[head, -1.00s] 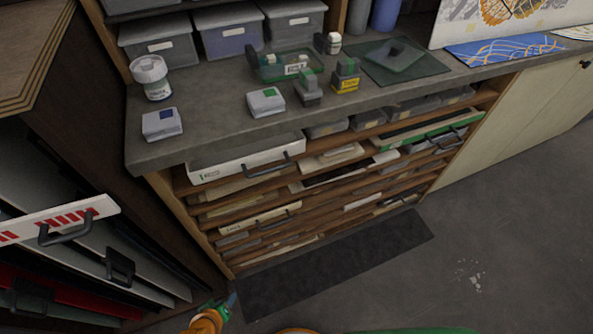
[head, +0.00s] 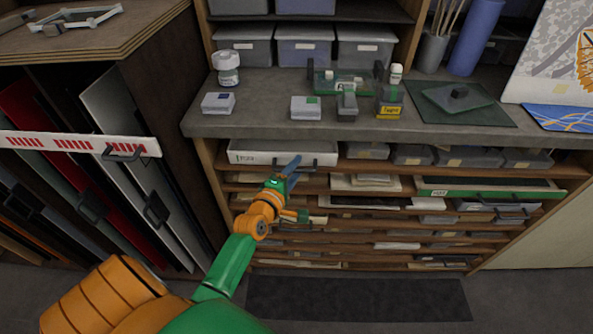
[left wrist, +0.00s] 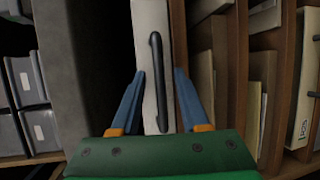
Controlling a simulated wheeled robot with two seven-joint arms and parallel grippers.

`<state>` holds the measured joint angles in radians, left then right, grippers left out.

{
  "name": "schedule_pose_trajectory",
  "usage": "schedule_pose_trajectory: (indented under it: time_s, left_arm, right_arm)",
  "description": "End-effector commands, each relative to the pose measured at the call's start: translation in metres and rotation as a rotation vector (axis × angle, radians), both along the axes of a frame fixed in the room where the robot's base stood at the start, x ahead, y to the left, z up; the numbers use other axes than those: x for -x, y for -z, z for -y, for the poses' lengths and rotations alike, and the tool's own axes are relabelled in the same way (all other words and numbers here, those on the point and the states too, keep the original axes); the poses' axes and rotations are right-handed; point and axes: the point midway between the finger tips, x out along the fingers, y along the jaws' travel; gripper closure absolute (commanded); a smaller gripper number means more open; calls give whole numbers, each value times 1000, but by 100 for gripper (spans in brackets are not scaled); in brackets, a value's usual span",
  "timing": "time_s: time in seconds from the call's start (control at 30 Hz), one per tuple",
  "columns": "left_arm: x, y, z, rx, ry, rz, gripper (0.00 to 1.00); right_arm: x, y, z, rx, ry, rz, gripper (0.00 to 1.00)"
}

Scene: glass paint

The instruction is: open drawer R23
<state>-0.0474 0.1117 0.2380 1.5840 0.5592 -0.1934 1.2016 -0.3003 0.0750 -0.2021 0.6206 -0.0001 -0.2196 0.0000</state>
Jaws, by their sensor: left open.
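A white drawer front (head: 250,152) with a dark bar handle (head: 318,165) sits in the upper left of the shelf unit. The small print at its left end is too small to read, so I cannot tell whether it is R23. My left gripper (head: 291,168) is in front of this drawer, near its handle. In the left wrist view the open blue fingers (left wrist: 159,73) stand on either side of the white front (left wrist: 147,18) and its dark handle (left wrist: 156,80). Nothing is visibly gripped, and contact cannot be told. My right gripper is not in view.
The grey worktop (head: 270,123) above carries a jar (head: 227,70), small boxes and bottles. A green-framed drawer (head: 450,190) is at the right. A rack (head: 70,143) with upright panels and handles stands at the left. A dark mat (head: 360,300) lies on the floor.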

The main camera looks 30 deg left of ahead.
Motion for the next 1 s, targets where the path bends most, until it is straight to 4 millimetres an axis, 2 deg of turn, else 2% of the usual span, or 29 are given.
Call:
schedule_pose_trajectory:
  time_s: [0.1,0.27,1.0]
  left_arm:
    - [0,0,0,-1,0,0,58]
    - [0,0,0,-2,0,0,100]
    - [1,0,1,-1,1,-2,100]
  right_arm:
    - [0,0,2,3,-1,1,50]
    - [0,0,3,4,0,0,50]
    - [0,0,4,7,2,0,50]
